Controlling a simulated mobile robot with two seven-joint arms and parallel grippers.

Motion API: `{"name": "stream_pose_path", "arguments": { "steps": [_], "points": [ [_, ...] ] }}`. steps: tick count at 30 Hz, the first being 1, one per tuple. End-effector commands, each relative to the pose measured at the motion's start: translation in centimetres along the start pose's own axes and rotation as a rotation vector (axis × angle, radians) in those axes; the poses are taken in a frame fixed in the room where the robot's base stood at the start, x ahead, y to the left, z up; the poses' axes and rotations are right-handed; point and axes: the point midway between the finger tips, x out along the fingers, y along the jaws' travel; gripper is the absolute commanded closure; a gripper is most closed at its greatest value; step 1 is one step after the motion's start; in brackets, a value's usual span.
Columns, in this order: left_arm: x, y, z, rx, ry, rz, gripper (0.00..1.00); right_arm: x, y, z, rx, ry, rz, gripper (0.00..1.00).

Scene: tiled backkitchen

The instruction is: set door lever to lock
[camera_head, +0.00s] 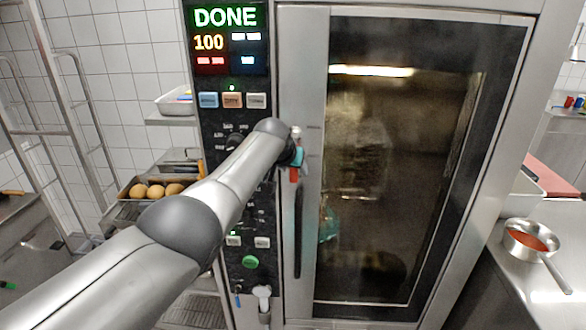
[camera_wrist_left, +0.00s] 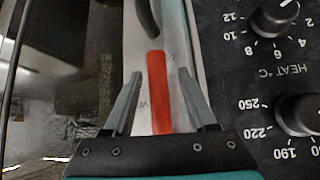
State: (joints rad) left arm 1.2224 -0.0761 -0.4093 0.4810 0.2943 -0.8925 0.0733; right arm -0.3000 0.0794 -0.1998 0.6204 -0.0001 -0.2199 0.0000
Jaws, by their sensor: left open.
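The door lever shows as a red bar in the left wrist view (camera_wrist_left: 160,92). It lies between the two fingers of my left gripper (camera_wrist_left: 160,76), with a visible gap on each side. In the head view, a small red part of the lever (camera_head: 294,174) shows just below my left gripper (camera_head: 297,160), at the left frame of the oven door (camera_head: 400,170). My left gripper is open and mostly hidden behind its own arm. My right gripper is not in view.
The control panel (camera_head: 232,180) with knobs and a lit display (camera_head: 225,40) reading DONE stands left of the door. A dark vertical handle (camera_head: 298,235) runs below the lever.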

Motion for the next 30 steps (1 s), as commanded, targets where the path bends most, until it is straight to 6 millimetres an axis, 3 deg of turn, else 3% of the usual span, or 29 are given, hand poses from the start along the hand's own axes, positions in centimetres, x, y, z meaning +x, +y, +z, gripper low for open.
{"name": "stream_pose_path", "arguments": {
  "steps": [14,30],
  "points": [
    [-0.9,0.0,-0.1,-0.001,0.001,0.002,0.43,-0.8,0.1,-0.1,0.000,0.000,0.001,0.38],
    [-4.7,0.0,0.0,-0.001,0.002,0.001,0.43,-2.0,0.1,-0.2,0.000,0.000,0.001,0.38]
  ]
}}
